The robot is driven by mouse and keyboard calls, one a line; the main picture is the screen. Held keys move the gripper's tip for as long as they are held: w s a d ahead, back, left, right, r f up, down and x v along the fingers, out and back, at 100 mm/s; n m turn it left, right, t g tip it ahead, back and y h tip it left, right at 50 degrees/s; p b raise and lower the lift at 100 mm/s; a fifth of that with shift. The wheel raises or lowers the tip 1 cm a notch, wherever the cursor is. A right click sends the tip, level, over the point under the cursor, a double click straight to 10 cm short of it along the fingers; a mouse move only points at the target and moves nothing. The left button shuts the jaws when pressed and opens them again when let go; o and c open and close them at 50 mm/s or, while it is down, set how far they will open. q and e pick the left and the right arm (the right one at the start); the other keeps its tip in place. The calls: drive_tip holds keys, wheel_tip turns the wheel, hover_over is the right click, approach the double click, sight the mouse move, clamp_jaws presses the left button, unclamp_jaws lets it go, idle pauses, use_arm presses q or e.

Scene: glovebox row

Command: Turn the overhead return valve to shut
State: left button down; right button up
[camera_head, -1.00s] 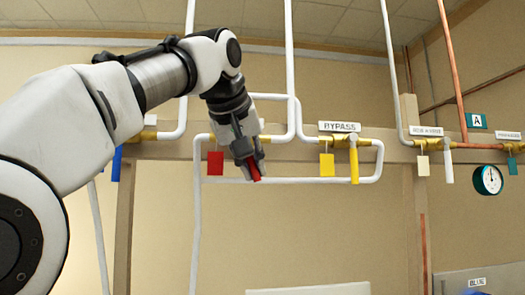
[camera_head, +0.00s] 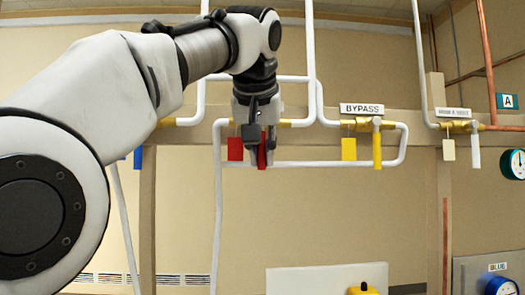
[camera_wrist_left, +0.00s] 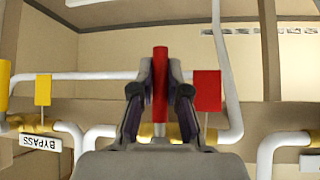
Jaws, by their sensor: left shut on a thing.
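The return valve's red lever (camera_head: 262,155) hangs nearly straight down, its lower end showing below my left gripper (camera_head: 262,138) in the head view. In the left wrist view the red lever (camera_wrist_left: 160,85) stands between the two fingers of my left gripper (camera_wrist_left: 160,92), which is shut on it. A square red tag (camera_head: 235,149) hangs just left of the lever; it also shows in the wrist view (camera_wrist_left: 207,90). My gripper hides most of the valve body and any label above it. My right gripper is in neither view.
The bypass valve with its yellow lever (camera_head: 377,150) and yellow tag (camera_head: 349,149) is to the right. White pipes (camera_head: 310,60) run above and beside the gripper. A wooden rail (camera_head: 190,141) lies behind the valves. A gauge (camera_head: 515,164) is at far right.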

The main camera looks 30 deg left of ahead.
use_arm(q)
drive_tip(key=shift+r, duration=0.35)
drive_tip(key=c, duration=1.2)
unclamp_jaws()
drive_tip(key=shift+o, duration=0.2)
drive_tip(key=shift+w+a+f, duration=0.1)
drive_tip(key=shift+a+f, duration=0.05)
drive_tip(key=shift+f, duration=0.05)
drive_tip(key=v, duration=0.7)
drive_tip(key=shift+r, duration=0.1)
